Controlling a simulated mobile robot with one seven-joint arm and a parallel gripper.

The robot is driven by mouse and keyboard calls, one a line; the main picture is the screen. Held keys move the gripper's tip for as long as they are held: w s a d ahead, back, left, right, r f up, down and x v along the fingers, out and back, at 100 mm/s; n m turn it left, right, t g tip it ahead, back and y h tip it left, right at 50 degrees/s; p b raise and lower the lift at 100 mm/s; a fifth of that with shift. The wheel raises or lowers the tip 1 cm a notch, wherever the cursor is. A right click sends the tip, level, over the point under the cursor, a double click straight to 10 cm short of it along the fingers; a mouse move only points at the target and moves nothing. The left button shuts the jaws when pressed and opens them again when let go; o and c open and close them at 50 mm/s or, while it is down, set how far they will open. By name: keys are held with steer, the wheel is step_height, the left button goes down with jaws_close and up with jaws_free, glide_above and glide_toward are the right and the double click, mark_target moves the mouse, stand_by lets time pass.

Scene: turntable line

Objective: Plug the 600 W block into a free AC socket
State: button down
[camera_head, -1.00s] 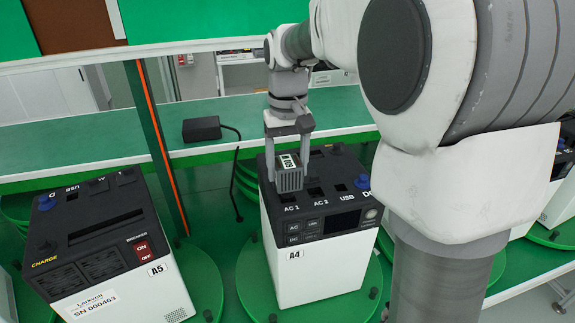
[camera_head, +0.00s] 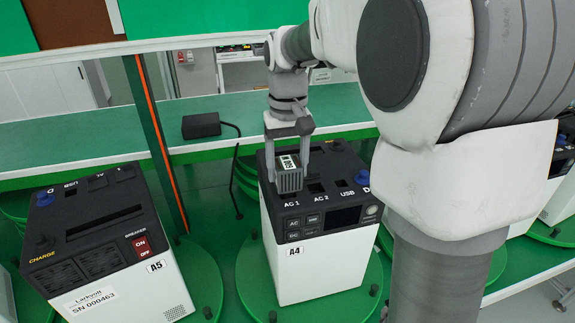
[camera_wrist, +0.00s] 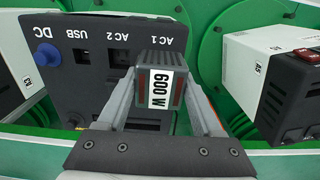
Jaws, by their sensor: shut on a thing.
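The 600 W block (camera_head: 289,175) is a small dark ribbed block with a white label. My gripper (camera_head: 288,165) is shut on it, one finger on each side. The block stands upright at the AC 1 position on the top of power station A4 (camera_head: 318,258). Its underside and the AC 1 socket are hidden, so I cannot tell how deep it sits. The AC 2 socket (camera_head: 316,188) beside it is empty. In the wrist view the 600 W block (camera_wrist: 159,84) lies between the fingers, over the AC 1 place, with the AC 2 socket (camera_wrist: 121,57) to its left.
Power station A5 (camera_head: 105,245) stands at left on its own green turntable. A4 also has a USB port (camera_head: 341,183) and a blue DC knob (camera_head: 362,177). A black adapter (camera_head: 201,125) with a cable lies on the green shelf behind. My arm covers the right side.

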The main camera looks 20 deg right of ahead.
steer(key=shift+f+b, duration=0.35)
steer(key=shift+f, duration=0.3)
jaws_free()
step_height(320, 180, up, 17)
steer(key=p, duration=0.1)
steer(key=s+f+t, duration=0.2)
steer(key=s+f, duration=0.5)
steer(key=s, duration=0.3)
steer(key=s+f+t, duration=0.3)
steer(key=s+f, duration=0.3)
steer(key=s, duration=0.4)
steer(key=shift+s+f+t, duration=0.2)
steer(key=shift+f+t, duration=0.1)
steer(key=shift+f, duration=0.1)
